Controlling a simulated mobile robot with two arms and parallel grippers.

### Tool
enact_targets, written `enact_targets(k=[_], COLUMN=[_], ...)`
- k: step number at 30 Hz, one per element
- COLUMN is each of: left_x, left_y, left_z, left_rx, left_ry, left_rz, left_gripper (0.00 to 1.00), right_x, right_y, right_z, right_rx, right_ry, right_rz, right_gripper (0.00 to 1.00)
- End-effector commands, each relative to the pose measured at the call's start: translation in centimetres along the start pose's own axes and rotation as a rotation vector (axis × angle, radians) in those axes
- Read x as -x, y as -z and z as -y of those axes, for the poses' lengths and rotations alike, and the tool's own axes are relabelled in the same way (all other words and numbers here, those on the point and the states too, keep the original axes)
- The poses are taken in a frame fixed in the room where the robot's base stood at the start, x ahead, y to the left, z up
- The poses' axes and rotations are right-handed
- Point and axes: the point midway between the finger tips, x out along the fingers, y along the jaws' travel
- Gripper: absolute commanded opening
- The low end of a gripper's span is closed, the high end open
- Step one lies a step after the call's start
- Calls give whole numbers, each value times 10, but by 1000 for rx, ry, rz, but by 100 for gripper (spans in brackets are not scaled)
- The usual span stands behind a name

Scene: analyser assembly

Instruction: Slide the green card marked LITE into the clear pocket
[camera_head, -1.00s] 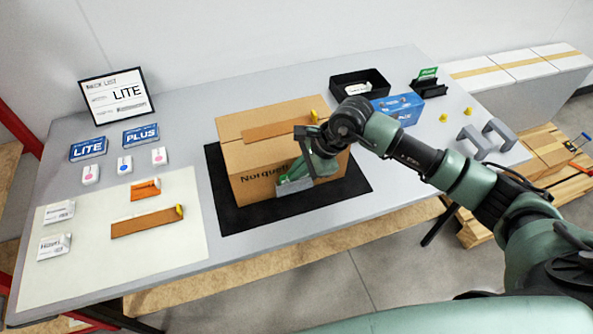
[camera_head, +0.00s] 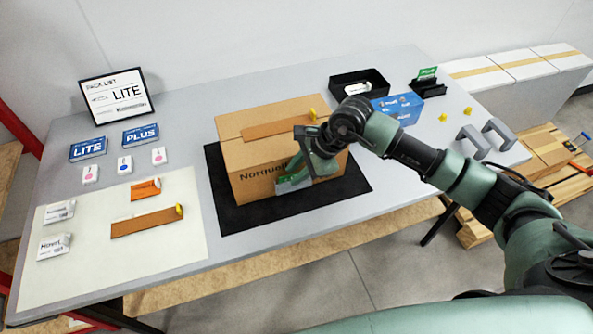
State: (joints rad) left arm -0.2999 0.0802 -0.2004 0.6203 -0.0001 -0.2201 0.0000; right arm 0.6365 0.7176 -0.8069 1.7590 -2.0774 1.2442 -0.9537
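My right gripper (camera_head: 306,170) is at the front face of the cardboard box (camera_head: 262,188), low and right of the printed name. A small green piece (camera_head: 292,181), which looks like the green card, shows at the fingertips against the box face. A pale patch there may be the clear pocket, but it is too small and too covered to make out. The fingers are partly hidden by the wrist, so I cannot see whether they grip the card. Another green card (camera_head: 427,72) stands in a black holder (camera_head: 427,86) at the back right. My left gripper is out of view.
The box stands on a black mat (camera_head: 229,215). A black tray (camera_head: 340,88), blue box (camera_head: 405,110) and grey brackets (camera_head: 473,140) are right.

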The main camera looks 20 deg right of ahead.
Motion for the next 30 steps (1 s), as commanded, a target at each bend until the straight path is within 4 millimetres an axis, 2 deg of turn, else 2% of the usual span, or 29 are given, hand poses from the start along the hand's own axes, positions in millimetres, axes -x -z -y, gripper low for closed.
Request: enact_targets(k=[5, 30], left_x=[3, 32], left_y=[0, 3], left_z=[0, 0], left_rx=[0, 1], left_ry=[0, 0], left_rz=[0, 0], left_gripper=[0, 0], right_x=[5, 59], right_y=[-2, -25], right_z=[3, 1], right_rx=[1, 1], right_ry=[8, 3], right_rz=[0, 0], right_gripper=[28, 28])
